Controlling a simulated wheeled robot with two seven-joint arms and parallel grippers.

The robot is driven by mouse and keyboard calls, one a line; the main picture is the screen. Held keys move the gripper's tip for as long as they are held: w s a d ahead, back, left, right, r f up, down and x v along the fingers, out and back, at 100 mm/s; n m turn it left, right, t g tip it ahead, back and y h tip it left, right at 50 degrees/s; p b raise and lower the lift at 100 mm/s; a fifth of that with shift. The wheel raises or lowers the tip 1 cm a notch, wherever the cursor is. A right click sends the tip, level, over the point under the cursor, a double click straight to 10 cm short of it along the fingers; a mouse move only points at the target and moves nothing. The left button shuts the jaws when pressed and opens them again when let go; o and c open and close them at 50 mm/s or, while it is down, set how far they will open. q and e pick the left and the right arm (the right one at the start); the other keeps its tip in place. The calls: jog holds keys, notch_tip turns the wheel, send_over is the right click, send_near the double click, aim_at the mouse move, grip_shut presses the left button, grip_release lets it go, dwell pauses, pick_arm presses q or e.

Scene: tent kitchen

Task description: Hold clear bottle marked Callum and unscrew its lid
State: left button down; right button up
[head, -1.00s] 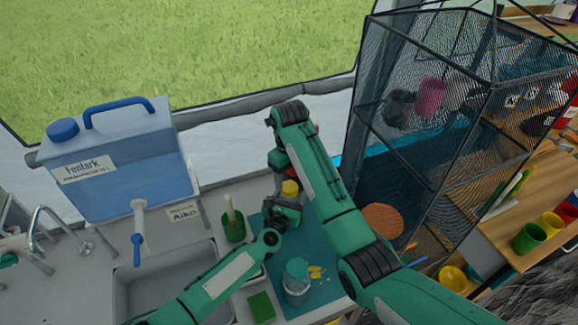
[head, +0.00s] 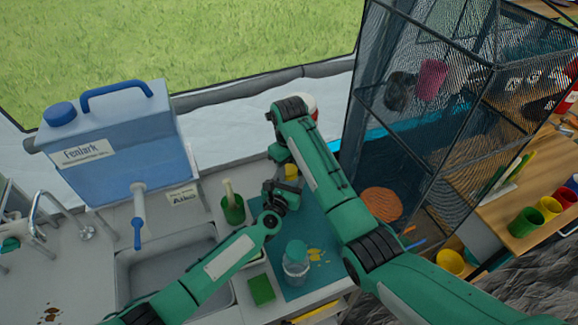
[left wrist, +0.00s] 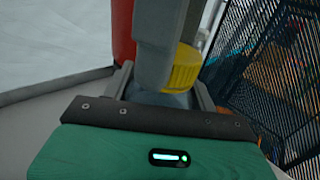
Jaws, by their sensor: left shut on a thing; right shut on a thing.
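The bottle (left wrist: 170,99) is clear and bluish, and mostly hidden; no name on it is readable. My left gripper (head: 284,192) is shut around its body, with a jaw on each side in the left wrist view. The yellow lid (left wrist: 186,68) shows just above the bottle body, and also in the head view (head: 291,171). I cannot tell whether it still touches the neck. My right gripper (left wrist: 160,55) comes down from above at the lid and is shut on it; in the head view my right arm mostly hides this gripper.
A green cup (head: 232,209) and green sponge (head: 261,290) are nearby. The sink (head: 170,265) and blue Fenlark tank (head: 110,135) are left; a mesh shelf (head: 430,110) is right.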

jog(key=n, duration=1.5)
jog(key=shift+r, duration=0.1)
jog(key=n, duration=0.6)
jog(key=shift+n, duration=0.3)
jog(key=n, duration=0.3)
jog(key=shift+w, duration=0.1)
jog(key=n, duration=1.2)
jog(key=shift+c, duration=0.2)
jog(key=n, duration=1.1)
jog(key=shift+r+n, duration=0.1)
jog(key=shift+n, duration=0.2)
jog(key=n, duration=0.5)
jog(key=shift+n, duration=0.4)
jog(key=shift+o, duration=0.2)
jog(key=shift+r, duration=0.2)
